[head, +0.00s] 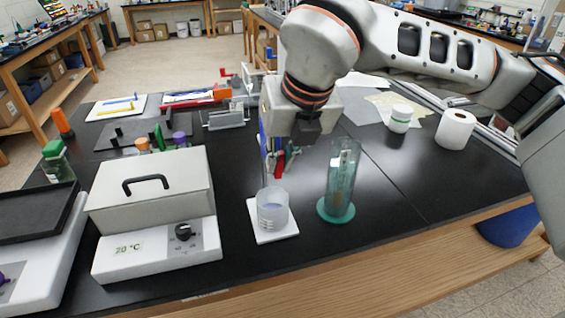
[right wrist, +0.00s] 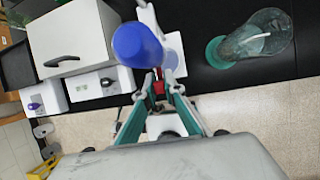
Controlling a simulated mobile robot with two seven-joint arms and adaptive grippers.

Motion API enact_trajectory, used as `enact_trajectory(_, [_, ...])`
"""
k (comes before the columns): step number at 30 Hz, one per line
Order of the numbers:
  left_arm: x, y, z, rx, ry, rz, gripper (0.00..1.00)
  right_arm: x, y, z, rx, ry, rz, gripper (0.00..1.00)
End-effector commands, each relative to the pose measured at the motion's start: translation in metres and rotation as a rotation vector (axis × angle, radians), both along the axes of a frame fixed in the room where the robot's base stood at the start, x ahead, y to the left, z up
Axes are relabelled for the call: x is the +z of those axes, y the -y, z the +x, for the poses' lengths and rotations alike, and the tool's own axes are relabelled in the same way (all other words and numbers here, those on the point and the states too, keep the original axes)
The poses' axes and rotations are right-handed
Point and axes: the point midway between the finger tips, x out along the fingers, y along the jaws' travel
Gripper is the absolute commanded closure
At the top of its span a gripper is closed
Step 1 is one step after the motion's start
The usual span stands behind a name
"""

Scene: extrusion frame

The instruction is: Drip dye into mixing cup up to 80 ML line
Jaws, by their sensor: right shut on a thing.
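The mixing cup (head: 272,210) is a clear, frosted cup with faint marks on its side. It stands upright on a white square tile (head: 262,235). My right gripper (head: 275,165) is above the cup, shut on a dropper with a blue bulb (right wrist: 138,45). In the head view the dropper's thin clear stem runs down to the cup's mouth, and whether its tip is inside I cannot tell. The right wrist view shows the gripper (right wrist: 158,85) with the blue bulb in front, hiding most of the cup. The liquid level cannot be read. My left gripper is not in view.
A tall glass cylinder (head: 343,175) on a green base stands right of the cup. A grey lidded box (head: 160,190) with a dial stands left. Front right of the black table is clear.

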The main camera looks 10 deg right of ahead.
Motion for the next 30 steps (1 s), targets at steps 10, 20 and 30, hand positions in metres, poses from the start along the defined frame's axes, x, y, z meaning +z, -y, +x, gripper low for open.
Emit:
enact_trajectory(10, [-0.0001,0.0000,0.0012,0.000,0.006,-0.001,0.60,-0.0026,-0.0038,-0.0020,0.002,-0.004,-0.114,1.00])
enact_trajectory(20, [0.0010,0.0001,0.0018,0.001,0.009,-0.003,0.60,-0.0036,-0.0041,-0.0027,0.003,-0.007,-0.129,1.00])
enact_trajectory(30, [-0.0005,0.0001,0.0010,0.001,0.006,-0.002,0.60,-0.0029,-0.0043,-0.0021,0.002,-0.006,-0.127,0.74])
